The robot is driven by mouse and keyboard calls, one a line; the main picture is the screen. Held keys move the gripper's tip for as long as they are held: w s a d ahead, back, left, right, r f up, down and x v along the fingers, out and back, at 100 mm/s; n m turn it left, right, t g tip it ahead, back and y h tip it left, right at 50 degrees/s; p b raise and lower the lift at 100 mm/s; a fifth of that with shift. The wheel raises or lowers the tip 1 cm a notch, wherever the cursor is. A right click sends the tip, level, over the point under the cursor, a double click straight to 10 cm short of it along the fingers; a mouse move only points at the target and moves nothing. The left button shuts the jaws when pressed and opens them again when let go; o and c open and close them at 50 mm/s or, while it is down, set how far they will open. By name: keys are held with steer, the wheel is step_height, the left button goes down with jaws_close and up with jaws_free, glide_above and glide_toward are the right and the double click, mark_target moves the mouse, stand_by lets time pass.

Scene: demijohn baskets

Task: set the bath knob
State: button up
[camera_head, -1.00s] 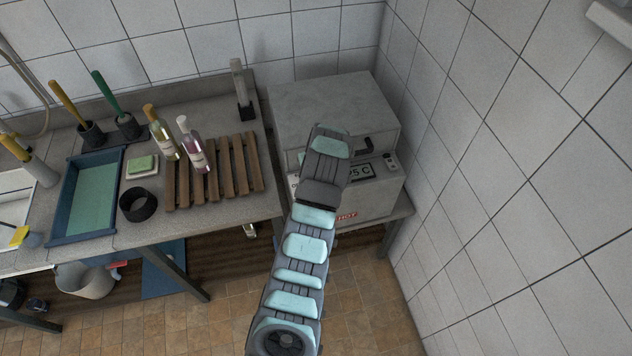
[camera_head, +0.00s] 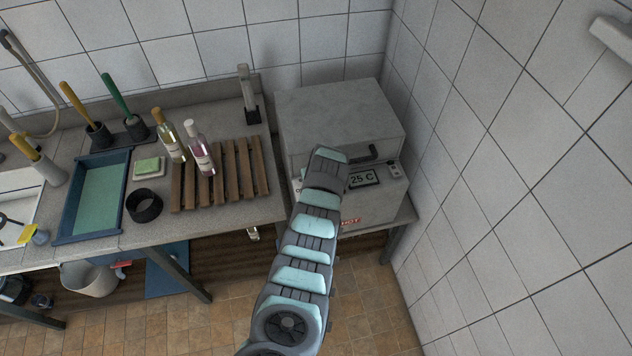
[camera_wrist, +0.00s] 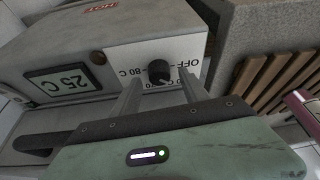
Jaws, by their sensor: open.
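The bath (camera_head: 340,110) is a grey box with a lid, standing in the corner on the right of the counter. Its display (camera_head: 364,178) reads 25 C, and the display also shows upside down in the wrist view (camera_wrist: 70,82). The black bath knob (camera_wrist: 159,71) sits on a white dial plate (camera_wrist: 185,58) marked OFF and 80 C. My gripper (camera_wrist: 160,90) is open, its two fingers pointing at the dial plate with the knob between them in the picture. I cannot tell whether they touch it. In the head view my arm hides the knob and the gripper.
A red HOT label (camera_head: 350,221) is on the bath's front. A black lid handle (camera_head: 362,154) sticks out above the display. The wooden slatted rack (camera_head: 228,170) with two bottles (camera_head: 199,150) stands left of the bath. The tiled wall (camera_head: 500,150) closes the right side.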

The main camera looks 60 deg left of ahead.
steer(key=shift+a+f, duration=0.15)
steer(key=shift+f, duration=0.3)
steer(key=shift+c, duration=0.4)
jaws_close()
